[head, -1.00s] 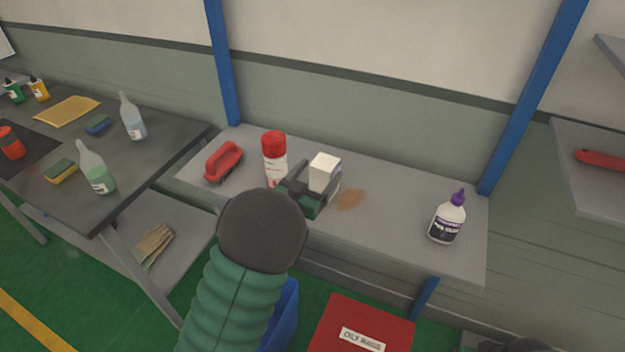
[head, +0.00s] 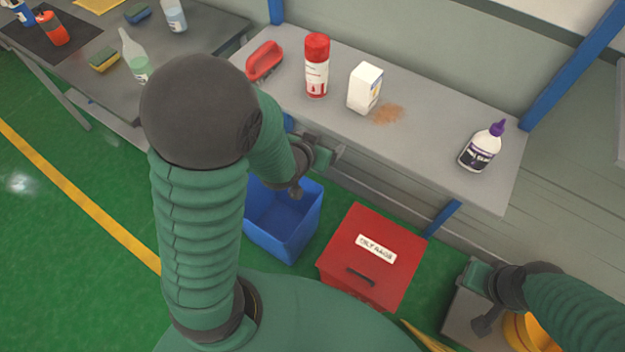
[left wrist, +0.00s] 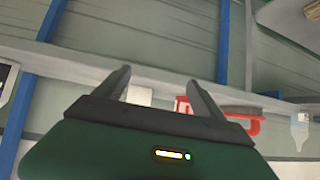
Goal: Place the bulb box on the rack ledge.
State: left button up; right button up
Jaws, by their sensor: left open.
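The white bulb box (head: 364,88) stands upright on the grey rack ledge (head: 420,148), between a red-capped spray can and a brown stain. My left gripper (head: 335,156) is in front of the ledge's front edge, apart from the box, above the blue bin. In the left wrist view its two fingers (left wrist: 163,92) are spread with nothing held, and a white patch of the box (left wrist: 140,96) shows beyond them. My right gripper (head: 470,278) is low at the right; its fingers are too unclear to read.
On the ledge also stand a red brush (head: 264,62), the spray can (head: 316,66) and a purple-capped glue bottle (head: 482,146). Below are a blue bin (head: 285,222) and a red oily-rags box (head: 372,255). A dark table (head: 205,35) with bottles and sponges is at the left.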

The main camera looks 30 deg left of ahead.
pick_arm(q)
jog(key=s+d+g, duration=0.2)
jog(key=s+g, duration=0.2)
jog(key=s, duration=0.3)
jog(key=s+d+f+g, duration=0.1)
jog(key=s+d+g, duration=0.2)
jog(key=s, duration=0.4)
jog(key=shift+s+f+m+g+h, duration=0.3)
jog(key=shift+g+h, duration=0.1)
